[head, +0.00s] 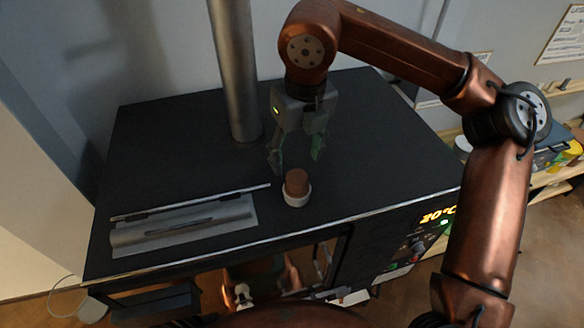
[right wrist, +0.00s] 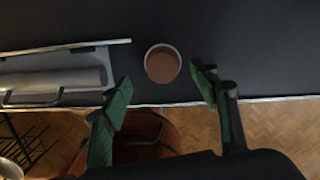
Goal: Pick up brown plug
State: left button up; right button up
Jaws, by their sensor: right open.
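The brown plug (head: 297,181) stands upright in a small white round holder (head: 297,200) near the front edge of the dark kiln top. In the right wrist view the plug (right wrist: 162,64) shows from above as a brown disc inside a pale rim. My right gripper (head: 295,163) is open and empty, above and just behind the plug in the head view. In the right wrist view its green-padded fingers (right wrist: 163,95) are spread, with the plug ahead of the gap between them. My left gripper is not in view.
A grey metal plate with a bar (head: 185,228) lies left of the plug on the kiln top (head: 375,150). A vertical metal pipe (head: 237,75) rises behind. A lit temperature display (head: 437,215) is on the front right. The top right of the plug is clear.

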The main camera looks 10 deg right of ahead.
aim_at(297, 177)
jog(key=shift+s+f, duration=0.15)
jog(key=shift+f, duration=0.75)
jog(key=f, duration=0.1)
jog(key=f+p, duration=0.1)
jog(key=f, duration=0.1)
jog(key=f+p, duration=0.1)
jog(key=shift+w+d+f, duration=0.15)
jog(key=shift+w+d, duration=0.05)
jog(key=shift+w, duration=0.05)
jog(key=shift+a+f, duration=0.1)
jog(key=shift+f, duration=0.4)
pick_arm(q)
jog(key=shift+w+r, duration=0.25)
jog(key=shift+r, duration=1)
pick_arm(e)
jog(key=shift+c, duration=0.7)
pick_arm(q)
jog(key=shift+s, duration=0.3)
pick_arm(e)
jog(key=c, duration=1.2)
